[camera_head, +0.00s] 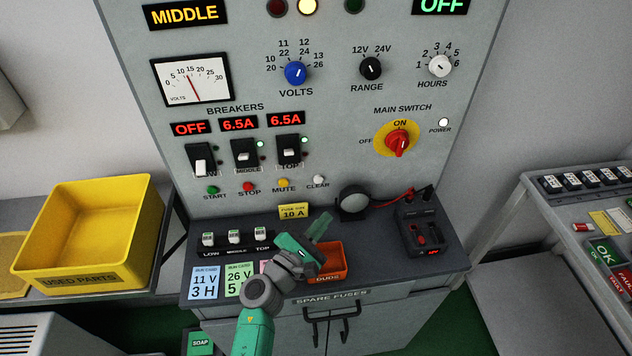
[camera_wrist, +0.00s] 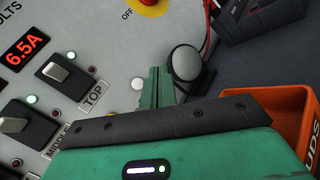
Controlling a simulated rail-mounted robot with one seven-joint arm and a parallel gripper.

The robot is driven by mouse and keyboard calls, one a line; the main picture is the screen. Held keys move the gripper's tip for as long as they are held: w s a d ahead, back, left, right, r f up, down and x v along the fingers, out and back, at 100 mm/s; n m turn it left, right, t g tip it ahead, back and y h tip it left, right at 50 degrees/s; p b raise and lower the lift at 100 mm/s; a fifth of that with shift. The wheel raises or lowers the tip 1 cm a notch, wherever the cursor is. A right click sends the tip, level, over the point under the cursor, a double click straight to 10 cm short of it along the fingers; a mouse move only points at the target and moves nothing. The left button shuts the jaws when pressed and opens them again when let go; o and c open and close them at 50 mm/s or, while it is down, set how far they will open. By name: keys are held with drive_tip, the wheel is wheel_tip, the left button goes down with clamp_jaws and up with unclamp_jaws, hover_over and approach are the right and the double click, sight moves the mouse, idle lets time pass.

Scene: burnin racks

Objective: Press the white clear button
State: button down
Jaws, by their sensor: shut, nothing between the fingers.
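The white clear button (camera_head: 319,179) is the rightmost of the row of small buttons on the grey panel, with the label CLEAR just below it. In the wrist view the white button (camera_wrist: 138,84) shows just left of my fingers. My gripper (camera_head: 323,222) is shut and empty, with green fingers pointing up toward the panel. In the head view it is below the button, over the console ledge. In the wrist view the closed fingers (camera_wrist: 156,72) stand between the button and a round dark-rimmed disc (camera_wrist: 185,62). I see no contact with the button.
The yellow mute button (camera_head: 284,183), red stop button (camera_head: 248,187) and green start button (camera_head: 213,190) are to the left. The round disc (camera_head: 353,201) stands right of my fingers. An orange bin (camera_head: 334,277) sits beneath my gripper. Breaker switches (camera_head: 245,158) are above the buttons.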

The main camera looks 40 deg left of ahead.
sight(318, 179)
drive_tip(key=shift+w, duration=0.1)
drive_tip(key=shift+w+a+b, duration=0.9)
drive_tip(key=shift+a+b, duration=0.15)
drive_tip(key=shift+a, duration=0.1)
drive_tip(key=shift+w+a+b, duration=0.85)
drive_tip(key=shift+a+b, duration=0.15)
drive_tip(key=shift+a, duration=0.15)
drive_tip(key=shift+w+a+b, duration=0.9)
drive_tip(key=shift+a+b, duration=0.15)
drive_tip(key=shift+a, duration=0.1)
drive_tip(key=shift+w+a+b, duration=0.25)
drive_tip(key=shift+a+b, duration=0.05)
drive_tip(key=shift+b, duration=0.15)
